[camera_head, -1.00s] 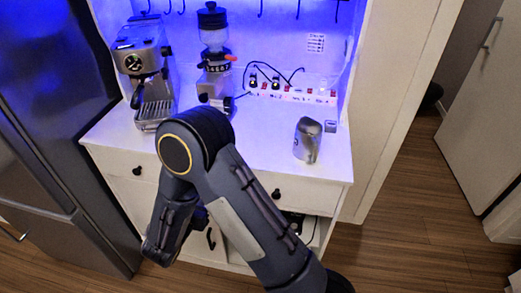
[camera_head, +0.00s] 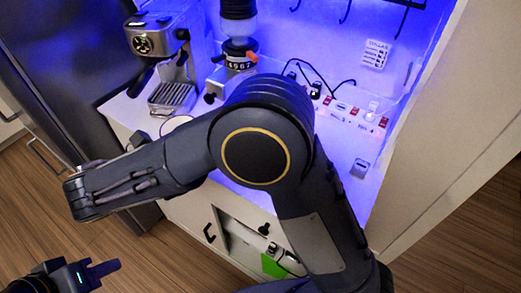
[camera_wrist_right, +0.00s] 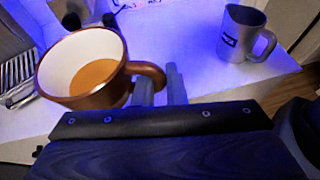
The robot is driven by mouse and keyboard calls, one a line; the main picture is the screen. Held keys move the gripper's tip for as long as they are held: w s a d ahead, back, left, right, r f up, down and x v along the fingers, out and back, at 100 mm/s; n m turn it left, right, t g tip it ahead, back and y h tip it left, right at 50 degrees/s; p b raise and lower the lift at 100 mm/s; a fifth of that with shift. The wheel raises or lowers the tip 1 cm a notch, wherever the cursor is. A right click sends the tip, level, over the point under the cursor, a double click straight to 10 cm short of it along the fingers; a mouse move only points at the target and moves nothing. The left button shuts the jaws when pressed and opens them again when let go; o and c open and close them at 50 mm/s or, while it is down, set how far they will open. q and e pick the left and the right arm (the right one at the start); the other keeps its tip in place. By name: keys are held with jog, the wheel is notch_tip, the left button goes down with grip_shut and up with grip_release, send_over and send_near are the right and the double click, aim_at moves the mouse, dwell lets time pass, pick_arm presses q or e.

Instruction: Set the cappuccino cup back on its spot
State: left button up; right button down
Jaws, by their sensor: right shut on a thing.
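The cappuccino cup (camera_wrist_right: 118,84) is brown outside and white inside, with light brown coffee in it. It fills the left of the right wrist view and looks nearly upright. My right gripper (camera_wrist_right: 161,86) is shut on its handle. I cannot tell whether the cup's base touches the counter. In the head view, a pale round rim that looks like the cup (camera_head: 176,123) shows behind my right arm; the right gripper's fingers are hidden there. My left gripper (camera_head: 98,273) is low at the left, over the floor, away from the cup; its jaw opening is unclear.
The espresso machine (camera_head: 156,42) and grinder (camera_head: 238,60) stand at the back of the white counter. A metal pitcher (camera_wrist_right: 240,35) stands right of the cup in the wrist view. Bare counter (camera_wrist_right: 195,65) lies between cup and pitcher.

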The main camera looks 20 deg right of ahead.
jog(key=d+f, duration=0.2)
jog(key=d, duration=0.2)
jog(key=w+d+f+p, duration=0.1)
jog(key=d+f, duration=0.2)
jog(key=d, duration=0.1)
jog(key=d+f, duration=0.3)
jog(key=d, duration=0.1)
jog(key=shift+w+d+f+p, duration=0.2)
jog(key=shift+w+d+p, duration=0.05)
jog(key=shift+d+p, duration=0.15)
jog(key=shift+d+f, duration=0.35)
jog(key=shift+f, duration=0.05)
notch_tip(320, 180, down, 3)
jog(key=shift+d+f+p, duration=0.1)
jog(key=shift+d+p, duration=0.05)
jog(key=shift+p, duration=0.35)
jog(key=shift+w+f, duration=0.1)
jog(key=shift+f, duration=0.1)
